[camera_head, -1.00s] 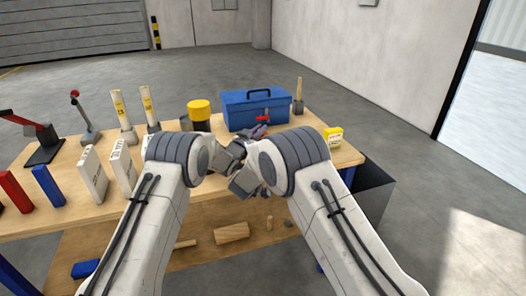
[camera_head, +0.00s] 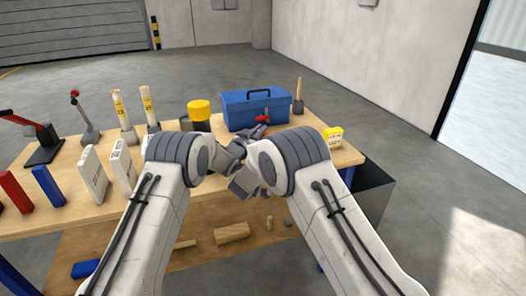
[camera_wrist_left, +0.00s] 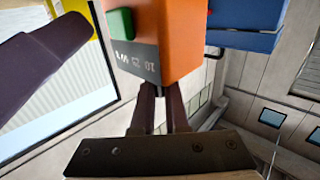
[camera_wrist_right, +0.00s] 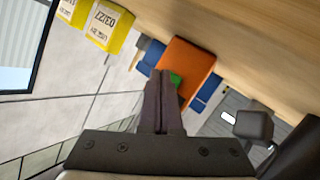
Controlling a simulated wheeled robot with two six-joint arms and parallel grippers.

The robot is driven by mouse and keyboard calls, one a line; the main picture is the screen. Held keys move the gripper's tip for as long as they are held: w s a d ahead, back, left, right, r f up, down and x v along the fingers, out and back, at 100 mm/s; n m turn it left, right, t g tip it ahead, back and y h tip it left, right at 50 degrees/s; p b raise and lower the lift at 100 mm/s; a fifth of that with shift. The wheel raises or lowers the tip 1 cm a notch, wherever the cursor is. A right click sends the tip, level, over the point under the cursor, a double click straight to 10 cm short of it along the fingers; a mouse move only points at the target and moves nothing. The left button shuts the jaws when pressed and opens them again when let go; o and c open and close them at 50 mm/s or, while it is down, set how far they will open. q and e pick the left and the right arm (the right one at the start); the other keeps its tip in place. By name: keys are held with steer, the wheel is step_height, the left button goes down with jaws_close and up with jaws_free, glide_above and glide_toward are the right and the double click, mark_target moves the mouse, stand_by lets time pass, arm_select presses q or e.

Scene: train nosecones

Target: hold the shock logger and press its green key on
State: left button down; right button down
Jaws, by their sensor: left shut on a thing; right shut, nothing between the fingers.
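The shock logger (camera_wrist_left: 180,40) is an orange box with a dark grey marked face, large in the left wrist view. My left gripper (camera_wrist_left: 165,92) is shut on it at its lower end. My right gripper's dark closed fingers (camera_wrist_left: 72,32) point at the key from the left, with a small gap showing. In the right wrist view the right gripper (camera_wrist_right: 166,76) is shut and empty, its tips by the green key (camera_wrist_right: 175,78) and partly covering it. In the head view my wrists largely hide the logger.
A blue toolbox (camera_head: 240,110) stands behind the grippers on the wooden bench (camera_head: 60,222). A yellow-capped black container (camera_head: 199,112) stands left of it. A yellow labelled box (camera_head: 333,138) is at the right end. White, red and blue blocks stand at the left.

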steer(key=shift+w+a, duration=0.1)
steer(key=shift+w, duration=0.1)
stand_by(0.5)
steer(key=shift+w, duration=0.2)
steer(key=shift+w+a+r, duration=0.2)
steer(key=shift+w+a, duration=0.2)
steer(key=shift+w, duration=0.15)
stand_by(0.6)
steer(key=shift+w, duration=0.2)
steer(key=shift+d+f, duration=0.1)
steer(key=shift+d, duration=0.15)
stand_by(0.4)
steer(key=shift+s+d+r, duration=0.1)
steer(key=shift+s+r, duration=0.05)
steer(key=shift+s, duration=0.25)
steer(key=shift+s+d+r, duration=0.1)
steer(key=shift+s, duration=0.45)
steer(key=shift+f, duration=0.1)
